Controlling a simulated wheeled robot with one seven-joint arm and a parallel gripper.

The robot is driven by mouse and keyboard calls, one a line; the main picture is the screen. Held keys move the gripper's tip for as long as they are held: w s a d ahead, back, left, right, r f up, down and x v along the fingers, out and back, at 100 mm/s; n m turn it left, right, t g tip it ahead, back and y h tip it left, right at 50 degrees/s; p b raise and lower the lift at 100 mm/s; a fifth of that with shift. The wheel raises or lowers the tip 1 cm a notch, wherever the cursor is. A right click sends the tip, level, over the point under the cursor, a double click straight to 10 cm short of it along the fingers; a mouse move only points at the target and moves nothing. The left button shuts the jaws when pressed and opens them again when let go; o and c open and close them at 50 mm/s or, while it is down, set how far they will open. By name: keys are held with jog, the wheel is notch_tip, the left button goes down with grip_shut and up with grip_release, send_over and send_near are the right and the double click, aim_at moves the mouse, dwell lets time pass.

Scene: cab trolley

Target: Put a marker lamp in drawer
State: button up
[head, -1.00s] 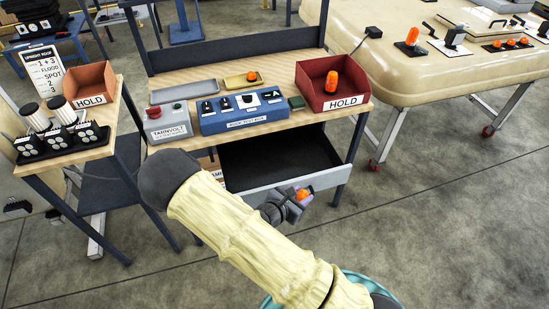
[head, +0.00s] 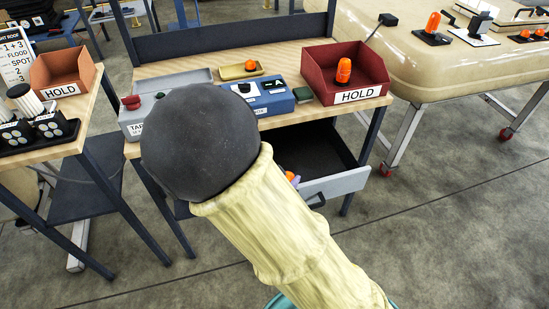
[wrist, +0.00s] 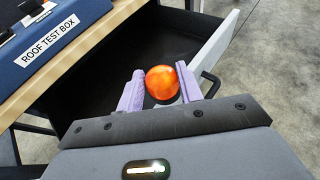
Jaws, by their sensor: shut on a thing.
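My gripper (wrist: 160,88) is shut on an orange marker lamp (wrist: 162,82), held between its two purple fingers. In the wrist view the lamp shows in front of the open drawer (wrist: 115,72), near the drawer's light grey front. I cannot tell its exact height against the drawer rim. In the head view my arm hides most of the gripper and the lamp. The open drawer's front (head: 345,184) shows under the bench, and its dark inside looks empty where visible. Another orange marker lamp (head: 343,70) stands in the red HOLD bin (head: 318,75).
The blue roof test box (head: 283,101) sits on the wooden bench top above the drawer. A small orange lamp (head: 250,66) lies in a yellow tray. A drawer handle (wrist: 211,84) sticks out from the front. Open floor lies right of the bench.

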jog(key=w+a+p, duration=0.2)
jog(key=w+a, duration=0.1)
jog(key=w, duration=0.6)
jog(key=w+a+p, duration=0.1)
jog(key=w+a, duration=0.1)
jog(key=w, duration=0.8)
notch_tip(320, 180, down, 6)
jog(key=shift+s+a+f, duration=0.1)
jog(key=shift+f, duration=0.1)
jog(key=shift+a+f, duration=0.1)
jog(key=shift+f, duration=0.05)
notch_tip(320, 180, down, 4)
jog(key=shift+f+b, duration=0.1)
jog(key=shift+b, duration=0.2)
jog(key=shift+w+f, duration=0.2)
jog(key=shift+f, duration=0.1)
jog(key=o, duration=1)
